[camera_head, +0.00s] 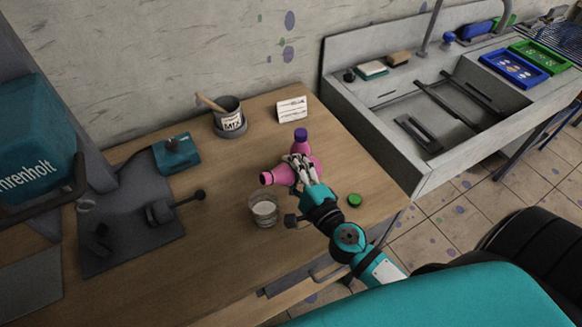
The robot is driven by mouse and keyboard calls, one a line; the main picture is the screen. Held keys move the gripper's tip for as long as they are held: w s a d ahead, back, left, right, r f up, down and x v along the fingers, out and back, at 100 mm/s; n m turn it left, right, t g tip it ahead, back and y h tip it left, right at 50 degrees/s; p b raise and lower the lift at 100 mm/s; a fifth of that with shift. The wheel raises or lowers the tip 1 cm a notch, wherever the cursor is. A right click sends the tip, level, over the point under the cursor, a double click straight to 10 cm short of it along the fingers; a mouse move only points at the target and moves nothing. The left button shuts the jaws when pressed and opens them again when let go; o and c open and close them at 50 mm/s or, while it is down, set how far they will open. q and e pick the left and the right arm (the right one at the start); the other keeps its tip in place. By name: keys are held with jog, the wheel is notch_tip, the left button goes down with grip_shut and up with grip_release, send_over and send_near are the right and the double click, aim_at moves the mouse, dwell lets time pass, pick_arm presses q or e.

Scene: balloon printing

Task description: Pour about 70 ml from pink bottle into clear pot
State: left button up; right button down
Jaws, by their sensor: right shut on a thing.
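My right gripper (296,172) is shut on a pink bottle (279,176). The bottle lies nearly on its side in the air, with its uncapped mouth towards the left. The clear pot (263,211) stands upright on the table, in front of and below the bottle's mouth, and holds something pale. The fingers hide part of the bottle. No stream of liquid shows. A loose green cap (354,200) lies on the table to the right of my gripper. My left gripper is not in view.
A purple-capped container (300,137) stands close behind my right gripper. A grey pot (229,114) with a wooden stick, a white card (292,109) and a teal box (176,155) stand towards the back. A dark mat (130,225) lies left; a sink (435,110) is at right.

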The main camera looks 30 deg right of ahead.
jog(key=shift+f+n, duration=0.45)
jog(key=shift+n, duration=0.55)
jog(key=shift+f, duration=0.1)
dwell(0.3)
jog(key=shift+f+n+p, duration=0.35)
jog(key=shift+n+p, duration=0.05)
jog(key=shift+n, duration=0.4)
dwell(2.0)
jog(key=shift+r+m+p, duration=0.3)
jog(key=shift+r+m, duration=0.3)
jog(key=shift+m, duration=0.6)
jog(key=shift+r, duration=0.1)
